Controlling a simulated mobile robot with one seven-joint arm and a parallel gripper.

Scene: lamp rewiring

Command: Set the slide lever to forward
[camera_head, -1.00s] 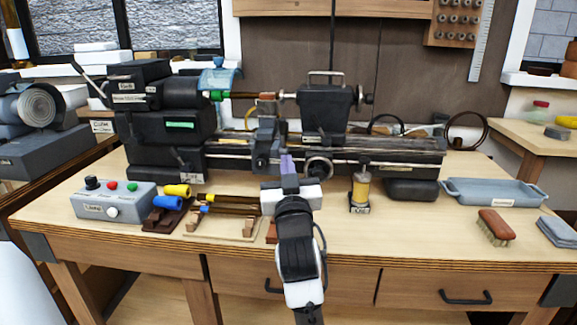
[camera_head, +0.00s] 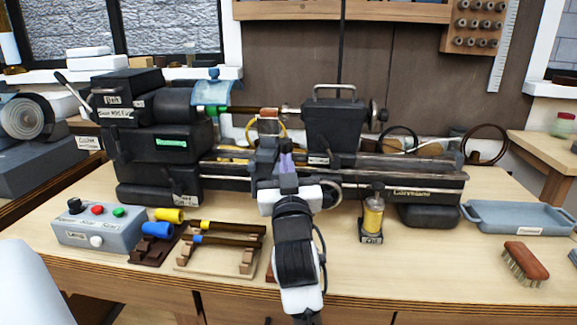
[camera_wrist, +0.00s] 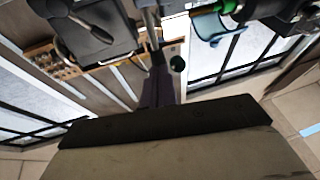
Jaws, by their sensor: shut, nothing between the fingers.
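The black lathe (camera_head: 160,147) stands across the back of the bench. A smaller lever (camera_head: 183,170) sits low on the headstock above a white tag. I cannot tell which is the slide lever, and the tags are too small to read. My gripper (camera_head: 287,160), with purple fingers, is shut and empty in front of the lathe's carriage (camera_head: 264,160), which it partly hides. I cannot tell whether it touches. The fingers also show in the wrist view (camera_wrist: 158,88).
A grey control box (camera_head: 100,228) with coloured buttons stands at the front left. An oiler (camera_head: 372,218), a blue-grey tray (camera_head: 520,218) and a brush (camera_head: 525,262) stand to the right. The handwheel is near my gripper.

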